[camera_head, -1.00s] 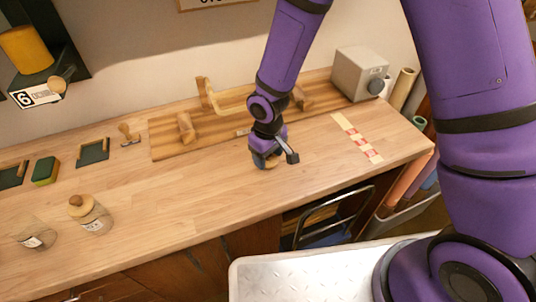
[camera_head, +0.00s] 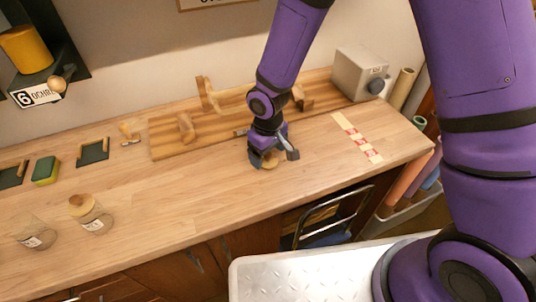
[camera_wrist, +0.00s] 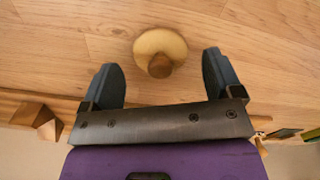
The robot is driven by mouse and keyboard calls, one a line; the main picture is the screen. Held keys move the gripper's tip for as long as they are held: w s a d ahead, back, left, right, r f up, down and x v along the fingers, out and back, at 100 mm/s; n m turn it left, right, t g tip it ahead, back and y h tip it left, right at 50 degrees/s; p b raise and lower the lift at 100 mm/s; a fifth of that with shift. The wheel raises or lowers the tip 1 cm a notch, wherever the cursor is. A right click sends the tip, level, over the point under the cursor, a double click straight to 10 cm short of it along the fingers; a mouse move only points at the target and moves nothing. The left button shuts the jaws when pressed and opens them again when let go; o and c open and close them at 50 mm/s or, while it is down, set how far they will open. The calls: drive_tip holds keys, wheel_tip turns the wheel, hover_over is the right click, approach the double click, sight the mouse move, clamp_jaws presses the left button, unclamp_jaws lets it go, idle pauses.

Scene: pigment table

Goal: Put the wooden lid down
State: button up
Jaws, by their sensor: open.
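The wooden lid (camera_wrist: 160,48), a pale round disc with a darker knob, lies on the wooden table in the wrist view. In the head view the lid (camera_head: 270,162) is partly hidden by my gripper (camera_head: 273,160). My gripper (camera_wrist: 163,82) is open, with its two dark fingers apart. The lid shows between and just beyond the fingertips, touching neither in the wrist view. The table top (camera_head: 200,205) is bare around it.
A jar with a wooden lid (camera_head: 85,205) and an open glass jar (camera_head: 32,232) stand at the left. A wooden board with pegs (camera_head: 160,145) lies behind my gripper. A grey box (camera_head: 355,72) stands at the back right. Red-and-white tape (camera_head: 358,138) marks the table's right part.

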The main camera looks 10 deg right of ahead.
sight(269, 154)
wheel_tip(269, 154, up, 11)
idle(0.4)
drive_tip(key=s+d+r+m+t, duration=0.1)
drive_tip(key=s+d+r+m, duration=0.1)
drive_tip(key=d+r, duration=0.55)
drive_tip(key=s+d+r+m+t, duration=0.2)
drive_tip(key=d+r, duration=0.5)
drive_tip(key=r, duration=0.2)
drive_tip(key=s+d+r+m+t, duration=0.1)
drive_tip(key=s+d+r, duration=0.3)
drive_tip(key=s, duration=0.3)
drive_tip(key=s+d+r+m+t, duration=0.1)
drive_tip(key=s+d+r+m, duration=0.1)
drive_tip(key=s+d+r, duration=0.3)
drive_tip(key=s+d, duration=0.1)
drive_tip(key=s, duration=0.1)
drive_tip(key=shift+s+m, duration=0.3)
